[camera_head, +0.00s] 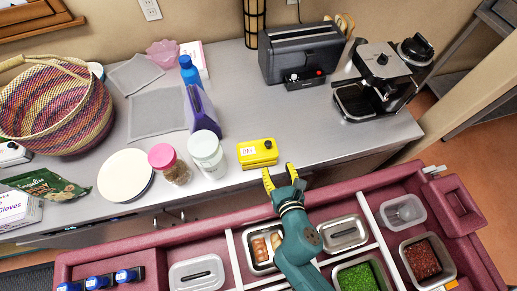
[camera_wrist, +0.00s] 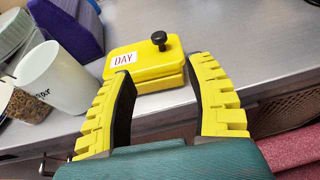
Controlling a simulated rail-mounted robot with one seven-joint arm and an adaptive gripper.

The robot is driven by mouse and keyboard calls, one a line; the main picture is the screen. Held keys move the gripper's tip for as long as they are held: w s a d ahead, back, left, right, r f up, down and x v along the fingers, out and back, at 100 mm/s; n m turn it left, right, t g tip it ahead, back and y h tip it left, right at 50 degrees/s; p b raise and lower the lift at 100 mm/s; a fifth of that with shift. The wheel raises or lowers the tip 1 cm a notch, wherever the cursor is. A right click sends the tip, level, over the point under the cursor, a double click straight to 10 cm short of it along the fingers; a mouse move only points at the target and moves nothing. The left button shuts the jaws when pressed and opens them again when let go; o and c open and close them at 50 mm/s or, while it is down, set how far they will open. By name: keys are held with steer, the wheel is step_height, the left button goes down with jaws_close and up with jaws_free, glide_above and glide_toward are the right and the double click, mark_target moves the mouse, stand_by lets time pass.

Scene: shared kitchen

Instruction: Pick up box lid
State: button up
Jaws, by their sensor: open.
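A yellow box (camera_head: 257,153) stands on the grey counter near its front edge. In the wrist view its yellow lid (camera_wrist: 143,58) has a red-and-white "DAY" label and a black knob (camera_wrist: 159,40) on top. The lid sits on the box's lower part. My gripper (camera_head: 280,174) is just in front of the box, at the counter's edge. It is open and empty, its yellow fingers spread in the wrist view (camera_wrist: 159,72) with the box ahead between and beyond the tips. Whether a fingertip touches the box I cannot tell.
Behind are a dark toaster (camera_head: 301,52) and a coffee machine (camera_head: 383,75). The counter right of the box is clear. A maroon cart (camera_head: 207,232) with containers stands in front.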

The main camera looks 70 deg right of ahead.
mark_target(268, 143)
steer(key=x, duration=1)
steer(key=b+x, duration=0.1)
steer(key=x, duration=0.1)
steer(key=shift+w+d+r, duration=0.15)
steer(key=shift+d+r, duration=0.1)
jaws_close()
